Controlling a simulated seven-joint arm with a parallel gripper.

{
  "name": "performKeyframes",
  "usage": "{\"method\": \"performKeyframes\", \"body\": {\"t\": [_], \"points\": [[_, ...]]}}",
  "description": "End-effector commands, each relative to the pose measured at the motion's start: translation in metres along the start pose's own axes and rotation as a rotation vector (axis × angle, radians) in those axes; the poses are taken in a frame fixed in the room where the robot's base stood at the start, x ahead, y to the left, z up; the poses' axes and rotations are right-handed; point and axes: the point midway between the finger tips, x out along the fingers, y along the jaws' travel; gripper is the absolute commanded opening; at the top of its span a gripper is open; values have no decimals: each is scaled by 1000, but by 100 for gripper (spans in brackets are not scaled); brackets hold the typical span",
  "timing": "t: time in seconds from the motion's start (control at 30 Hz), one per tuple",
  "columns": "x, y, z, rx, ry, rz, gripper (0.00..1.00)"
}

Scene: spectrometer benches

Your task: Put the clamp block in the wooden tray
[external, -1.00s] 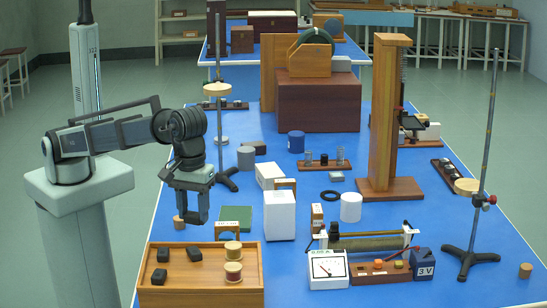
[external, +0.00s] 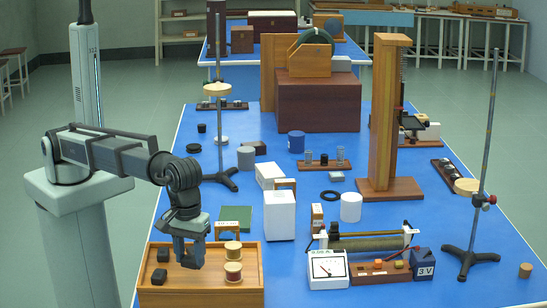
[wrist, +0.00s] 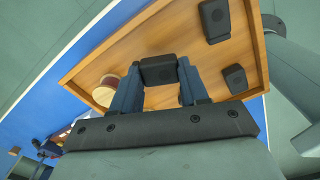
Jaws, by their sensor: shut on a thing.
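My gripper (wrist: 158,85) is low over the wooden tray (external: 253,290), pointing down into it. In the wrist view its fingers are shut on a dark block (wrist: 158,70) with a round mark on its face. No label shows which block is the clamp block. Two similar black blocks (external: 162,255) (external: 159,276) lie at the tray's left side; they also show in the wrist view (wrist: 214,20) (wrist: 235,78). My gripper hides the held block in the external view. I cannot tell whether it touches the tray floor.
Two wooden spools (external: 233,250) (external: 233,272) stand in the tray, right of my gripper. A green block (external: 237,217) and a white box (external: 279,215) stand behind it. A meter (external: 327,269) is to the right of the tray.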

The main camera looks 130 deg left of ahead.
Motion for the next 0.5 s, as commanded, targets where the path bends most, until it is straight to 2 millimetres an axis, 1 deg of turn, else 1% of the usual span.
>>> {"method": "performKeyframes", "body": {"t": [0.17, 0.33, 0.4, 0.5], "points": [[13, 0, 0, 0, 0, 0, 11], [34, 0, 0, 0, 0, 0, 11], [39, 0, 0, 0, 0, 1, 11], [39, 0, 0, 0, -1, 1, 11]]}}
